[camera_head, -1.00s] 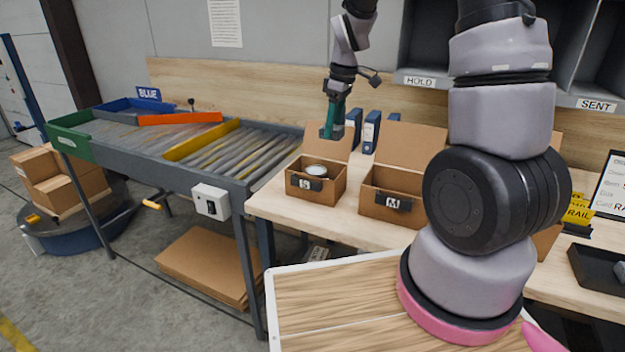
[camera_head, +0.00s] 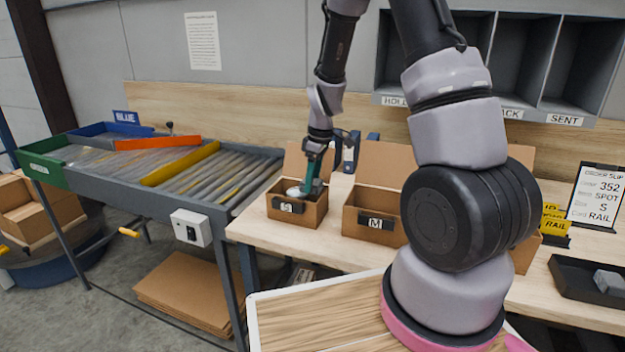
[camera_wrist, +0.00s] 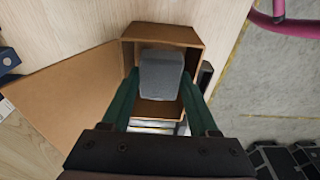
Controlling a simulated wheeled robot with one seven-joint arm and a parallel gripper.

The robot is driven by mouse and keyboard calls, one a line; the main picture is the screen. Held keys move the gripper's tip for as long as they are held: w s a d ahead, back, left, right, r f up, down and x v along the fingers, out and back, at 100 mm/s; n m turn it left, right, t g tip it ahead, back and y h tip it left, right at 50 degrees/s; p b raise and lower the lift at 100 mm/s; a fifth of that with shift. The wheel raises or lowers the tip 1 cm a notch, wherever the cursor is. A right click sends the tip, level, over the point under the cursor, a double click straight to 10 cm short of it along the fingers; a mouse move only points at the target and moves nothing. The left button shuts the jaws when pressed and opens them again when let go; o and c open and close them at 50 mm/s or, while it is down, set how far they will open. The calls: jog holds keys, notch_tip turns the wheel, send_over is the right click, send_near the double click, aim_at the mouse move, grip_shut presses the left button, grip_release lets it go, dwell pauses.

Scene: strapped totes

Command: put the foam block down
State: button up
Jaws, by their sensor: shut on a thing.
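The grey foam block (camera_wrist: 161,72) is between the two green fingers of my gripper (camera_wrist: 160,88) in the wrist view. My gripper is shut on it. In the head view my gripper (camera_head: 309,187) points down into the small open cardboard box marked S (camera_head: 298,211), on its right side. The box also shows in the wrist view (camera_wrist: 160,33), its walls around the block. A round white-topped tin (camera_head: 294,191) sits in the same box, left of the fingers. The block is hidden in the head view, and I cannot tell whether it touches the box floor.
The box marked M (camera_head: 374,225) stands just right on the wooden bench. A roller conveyor (camera_head: 205,172) runs to the left. A black tray (camera_head: 570,277) with a grey piece is at the right. An order slip board (camera_head: 597,192) shows size S and card RAIL.

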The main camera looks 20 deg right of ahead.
jog(key=shift+f, duration=0.6)
jog(key=o, duration=1.3)
notch_tip(320, 180, up, 13)
jog(key=s+d, duration=0.1)
notch_tip(320, 180, up, 12)
jog(key=m+t, duration=0.2)
jog(key=m, duration=0.4)
send_over(318, 182)
jog(key=s+d, duration=0.2)
jog(key=s, duration=0.5)
jog(key=s+r+m+t, duration=0.1)
jog(key=s+r+m, duration=0.1)
jog(key=s+m, duration=0.1)
jog(key=s+r+m+t, duration=0.1)
jog(key=s+r+m, duration=0.2)
jog(key=s, duration=0.3)
jog(key=s+r+m+t, duration=0.2)
jog(key=s+m, duration=0.1)
jog(key=s, duration=0.1)
jog(key=shift+s+d+r+y, duration=0.15)
jog(key=shift+d+r+y, duration=0.15)
jog(key=shift+d+r, duration=0.05)
